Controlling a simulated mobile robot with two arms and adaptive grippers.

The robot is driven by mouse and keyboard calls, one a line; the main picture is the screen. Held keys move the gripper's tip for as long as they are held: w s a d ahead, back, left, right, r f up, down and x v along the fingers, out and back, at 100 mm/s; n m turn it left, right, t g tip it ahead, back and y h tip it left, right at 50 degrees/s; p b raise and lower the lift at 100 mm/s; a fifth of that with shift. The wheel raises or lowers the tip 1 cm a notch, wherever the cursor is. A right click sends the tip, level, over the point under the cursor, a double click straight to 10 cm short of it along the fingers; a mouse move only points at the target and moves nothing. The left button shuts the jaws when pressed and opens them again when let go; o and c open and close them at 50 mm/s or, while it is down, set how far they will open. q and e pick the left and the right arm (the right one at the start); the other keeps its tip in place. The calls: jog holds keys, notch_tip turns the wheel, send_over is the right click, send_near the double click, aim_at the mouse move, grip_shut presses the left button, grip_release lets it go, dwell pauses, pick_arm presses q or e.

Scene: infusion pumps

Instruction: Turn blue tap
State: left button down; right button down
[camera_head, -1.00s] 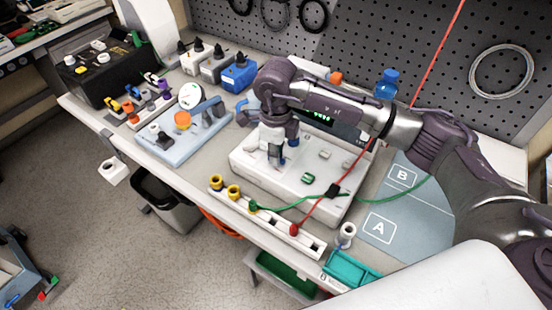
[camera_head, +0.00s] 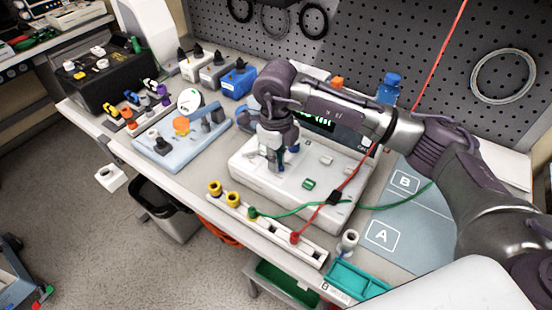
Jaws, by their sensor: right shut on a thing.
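A white console (camera_head: 245,169) with knobs on its top and a green lit display (camera_head: 322,121) stands on the bench. My right gripper (camera_head: 278,164) points down over the console's left part and is shut on a small blue part, seemingly the blue tap (camera_head: 281,166). The fingers hide most of it, so its angle cannot be told. My left gripper is not in view.
A green knob (camera_head: 309,184) sits close to the right of my gripper. Green and red cables run over the console's front to a white socket strip (camera_head: 262,228). A light blue unit (camera_head: 176,157) stands to the left. Mats marked A and B lie right.

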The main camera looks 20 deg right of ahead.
jog(key=c, duration=1.2)
grip_release()
notch_tip(320, 180, up, 12)
jog(key=shift+r, duration=0.1)
